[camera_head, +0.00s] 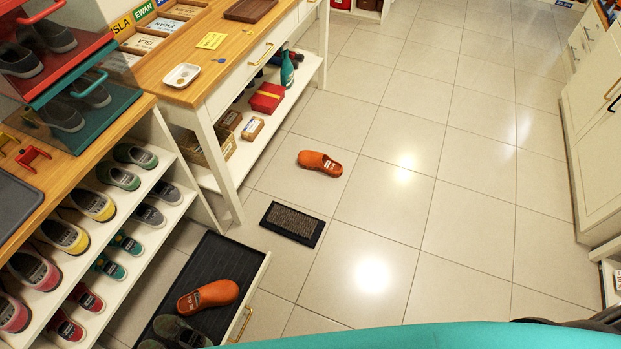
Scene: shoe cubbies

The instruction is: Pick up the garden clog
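One orange garden clog (320,162) lies on the tiled floor, right of the white console table's lower shelf. A second orange clog (208,297) lies in a low, dark-lined pull-out tray (214,252) at the lower left. Both clogs carry a small pale label. I see neither of my grippers in this view, and nothing is seen holding either clog.
A small dark mat (292,223) lies on the floor between the clogs. A shoe rack (165,214) with several pairs stands at left, beside the wooden-topped table (187,90). White cabinets (597,150) line the right. The middle floor is clear.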

